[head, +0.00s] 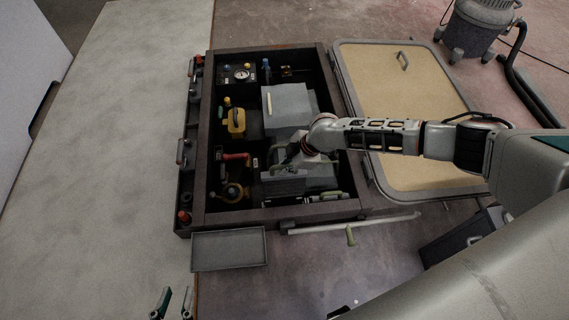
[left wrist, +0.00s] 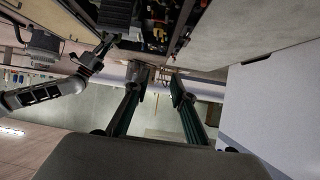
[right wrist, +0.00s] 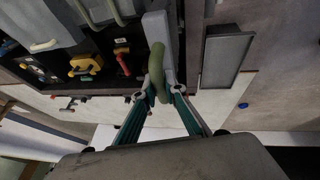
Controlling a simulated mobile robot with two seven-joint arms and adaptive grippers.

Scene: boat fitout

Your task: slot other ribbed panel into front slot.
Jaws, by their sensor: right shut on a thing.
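My right gripper (right wrist: 158,92) is shut on a curved green handle (right wrist: 157,62) in the right wrist view. The handle is fixed to a light grey panel (right wrist: 158,30), seen nearly edge-on, so I cannot make out ribs. In the head view my right arm reaches in from the right over the dark open box (head: 205,205), and its wrist hides much of the held panel. Grey blocks sit in the right half of the box; the front slot is not clearly visible. My left gripper (head: 172,303) is open and empty at the bottom edge, also seen in the left wrist view (left wrist: 158,82).
Inside the box are a yellow fitting (head: 236,121), a red-handled valve (head: 236,157) and a gauge (head: 242,74). An empty grey tray (head: 229,250) lies in front. A framed hatch cover (head: 405,110) lies to the right. A green-handled bar (head: 350,228) lies near the front.

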